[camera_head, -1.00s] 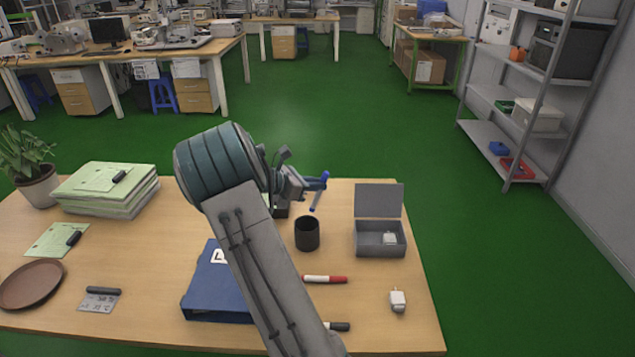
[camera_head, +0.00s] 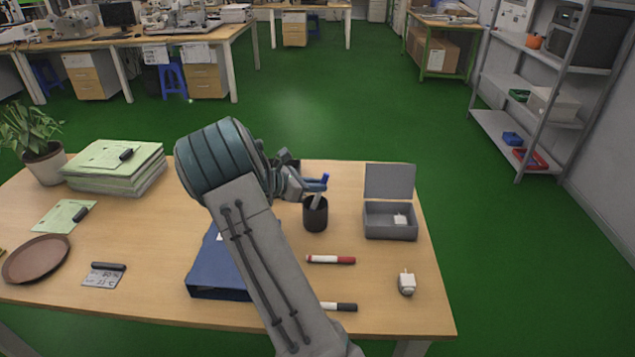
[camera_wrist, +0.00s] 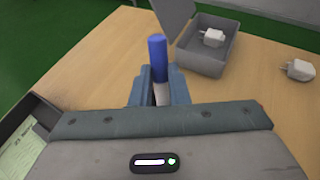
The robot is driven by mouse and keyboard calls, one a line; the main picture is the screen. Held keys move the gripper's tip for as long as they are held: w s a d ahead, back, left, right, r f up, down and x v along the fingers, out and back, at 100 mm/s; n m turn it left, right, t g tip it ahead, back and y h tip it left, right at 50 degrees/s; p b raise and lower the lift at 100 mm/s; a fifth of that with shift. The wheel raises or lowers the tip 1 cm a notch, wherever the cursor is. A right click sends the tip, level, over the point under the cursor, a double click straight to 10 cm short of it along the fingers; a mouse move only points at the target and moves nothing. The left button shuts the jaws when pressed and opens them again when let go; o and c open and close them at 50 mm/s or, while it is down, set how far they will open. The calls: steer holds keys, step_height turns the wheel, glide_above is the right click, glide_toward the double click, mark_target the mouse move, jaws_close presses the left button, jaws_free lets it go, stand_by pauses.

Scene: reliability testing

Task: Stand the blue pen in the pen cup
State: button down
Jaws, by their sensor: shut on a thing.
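The blue pen (camera_head: 325,183) stands close to upright at the black pen cup (camera_head: 315,216), with its blue end up. Its lower part is at the cup's mouth and seems to go inside, hidden by the front wall. My gripper (camera_head: 317,186) is shut on the pen just above the cup's rim. In the wrist view the pen (camera_wrist: 158,62) rises between the two fingers (camera_wrist: 158,88), blue end up with a white part below. The cup is hidden in the wrist view.
An open grey box (camera_head: 390,222) with a white plug inside stands right of the cup. A red-and-white marker (camera_head: 331,259), a dark marker (camera_head: 338,307) and a white plug (camera_head: 407,282) lie in front. A blue binder (camera_head: 215,275) lies left, partly behind my arm.

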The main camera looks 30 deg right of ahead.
steer(key=shift+f, duration=0.1)
steer(key=c, duration=1.3)
jaws_free()
steer(key=v, duration=1.4)
steer(key=shift+f, duration=0.1)
steer(key=s+a+r+m+t+y+p, duration=0.1)
steer(key=s+a+m+y, duration=0.3)
steer(key=s, duration=0.5)
steer(key=s+a+r+m+t+y+p, duration=0.1)
steer(key=s+a+m+y, duration=0.4)
steer(key=s, duration=0.5)
steer(key=s+a+r+m+t+y+p, duration=0.1)
steer(key=s+a+r+m+t+y, duration=0.1)
steer(key=s+a+r+m+y, duration=0.2)
steer(key=shift+s+a+r+m, duration=0.2)
steer(key=shift+s+a+m, duration=0.1)
steer(key=shift+s+m, duration=0.5)
steer(key=shift+s+a+r+m, duration=0.25)
steer(key=shift+s+m, duration=0.2)
steer(key=shift+s, duration=0.65)
steer(key=shift+s+a+r+m, duration=0.1)
steer(key=shift+s+a+m, duration=0.25)
steer(key=shift+s+m, duration=0.45)
